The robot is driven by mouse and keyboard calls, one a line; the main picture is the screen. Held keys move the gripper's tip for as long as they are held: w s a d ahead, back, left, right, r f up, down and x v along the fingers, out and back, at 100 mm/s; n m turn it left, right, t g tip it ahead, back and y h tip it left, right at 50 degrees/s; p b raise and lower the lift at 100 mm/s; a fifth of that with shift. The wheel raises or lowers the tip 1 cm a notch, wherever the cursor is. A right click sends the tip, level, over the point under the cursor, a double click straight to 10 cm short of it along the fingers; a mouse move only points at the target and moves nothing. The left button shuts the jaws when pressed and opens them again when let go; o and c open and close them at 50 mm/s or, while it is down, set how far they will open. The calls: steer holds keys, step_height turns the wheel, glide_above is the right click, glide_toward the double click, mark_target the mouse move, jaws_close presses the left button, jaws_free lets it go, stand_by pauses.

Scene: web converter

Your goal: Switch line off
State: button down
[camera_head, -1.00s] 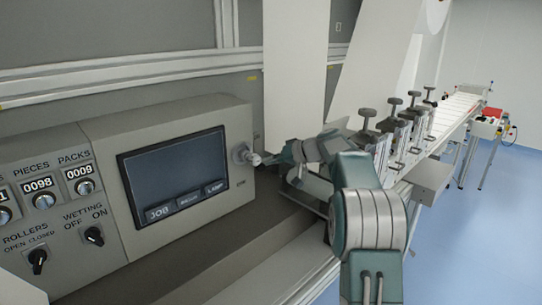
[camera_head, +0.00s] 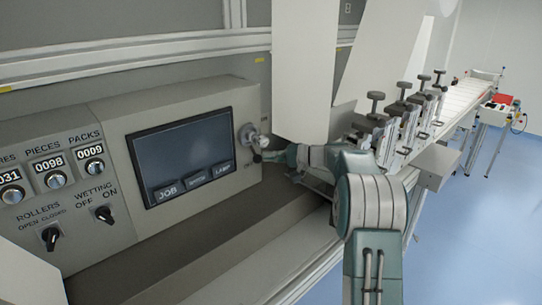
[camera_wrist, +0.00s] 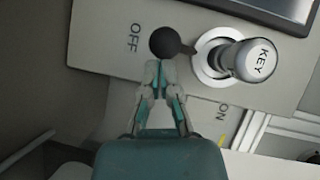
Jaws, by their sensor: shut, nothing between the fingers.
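The key switch (camera_head: 250,137) sits at the right end of the grey control panel, right of the screen. In the wrist view it is a silver cylinder marked KEY (camera_wrist: 245,61) in a pale round collar. A dark round knob (camera_wrist: 166,42) with a pointed end reaches toward the collar. In the head view my gripper (camera_head: 268,154) is right beside the switch.
The screen (camera_head: 184,156) has JOB and LAMP buttons. Counters (camera_head: 53,165) and the ROLLERS (camera_head: 50,237) and WETTING (camera_head: 104,214) knobs are at left. A ledge (camera_head: 210,235) runs below the panel. Clamps (camera_head: 375,110) and a conveyor (camera_head: 465,98) are at right.

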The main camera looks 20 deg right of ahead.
stand_by(0.6)
steer(key=f+v, duration=0.1)
steer(key=v, duration=0.6)
steer(key=shift+d+r, duration=0.2)
steer(key=shift+r, duration=0.15)
steer(key=shift+s, duration=0.1)
steer(key=s+a+r+n+g+h, duration=0.1)
steer(key=s+a+g+h, duration=0.15)
steer(key=s+a, duration=0.55)
steer(key=s+a+r+g+h, duration=0.2)
steer(key=s+a+h, duration=0.1)
steer(key=s+a, duration=0.5)
steer(key=s+a+f+n+h, duration=0.1)
steer(key=s+f+h, duration=0.2)
steer(key=s, duration=0.8)
steer(key=s+a+f+n+h, duration=0.1)
steer(key=s+f+n+h, duration=0.1)
steer(key=s, duration=0.9)
steer(key=f+t+h, duration=0.1)
steer(key=h, duration=0.1)
steer(key=shift+s+f+h, duration=0.2)
steer(key=shift+s+h, duration=0.1)
steer(key=shift+h, duration=0.05)
